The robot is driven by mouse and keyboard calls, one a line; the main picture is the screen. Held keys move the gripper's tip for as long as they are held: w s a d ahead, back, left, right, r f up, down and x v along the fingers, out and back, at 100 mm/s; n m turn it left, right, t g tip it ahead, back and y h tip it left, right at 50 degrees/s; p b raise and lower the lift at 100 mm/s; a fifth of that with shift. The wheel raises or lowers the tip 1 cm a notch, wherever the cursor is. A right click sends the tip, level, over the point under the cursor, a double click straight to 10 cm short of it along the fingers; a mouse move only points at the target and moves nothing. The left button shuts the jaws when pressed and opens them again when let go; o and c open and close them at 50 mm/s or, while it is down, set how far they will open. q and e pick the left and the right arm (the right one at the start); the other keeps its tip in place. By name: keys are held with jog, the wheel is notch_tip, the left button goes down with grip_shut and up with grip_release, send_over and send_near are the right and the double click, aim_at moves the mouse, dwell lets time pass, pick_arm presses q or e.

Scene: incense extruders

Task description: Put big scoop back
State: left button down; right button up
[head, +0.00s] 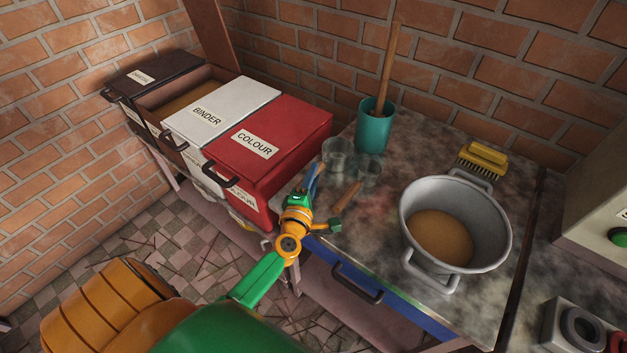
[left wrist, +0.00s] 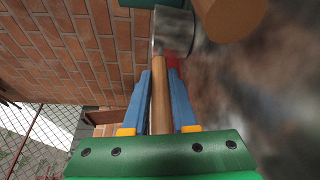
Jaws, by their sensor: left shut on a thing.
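My left gripper (head: 314,176) is at the front left edge of the worktop, its blue fingers pointing toward the back. In the left wrist view, the blue fingers (left wrist: 160,95) are shut on the wooden handle (left wrist: 159,95) of a scoop with a grey metal cup (left wrist: 175,30). In the head view, this scoop's cup (head: 338,154) appears near the teal pot; whether it touches the worktop is unclear. A second scoop cup (head: 368,171) is just right of it, with a wooden handle (head: 347,195) toward the front. My right gripper is not in view.
A teal pot (head: 374,130) holding a wooden stick stands behind the scoops. A grey pot (head: 455,190) of brown powder and a yellow brush (head: 483,160) are to the right. Bins with a white BINDER lid (head: 222,103) and red COLOUR lid (head: 268,135) stand left.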

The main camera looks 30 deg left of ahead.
pick_arm(q)
jog(key=shift+f, duration=0.1)
jog(key=c, duration=0.7)
grip_release()
jog(key=shift+s+d+r, duration=0.1)
jog(key=shift+s+r, duration=0.1)
jog(key=shift+s, duration=0.1)
jog(key=v, duration=1.1)
jog(key=shift+s, duration=0.3)
jog(key=shift+d, duration=0.1)
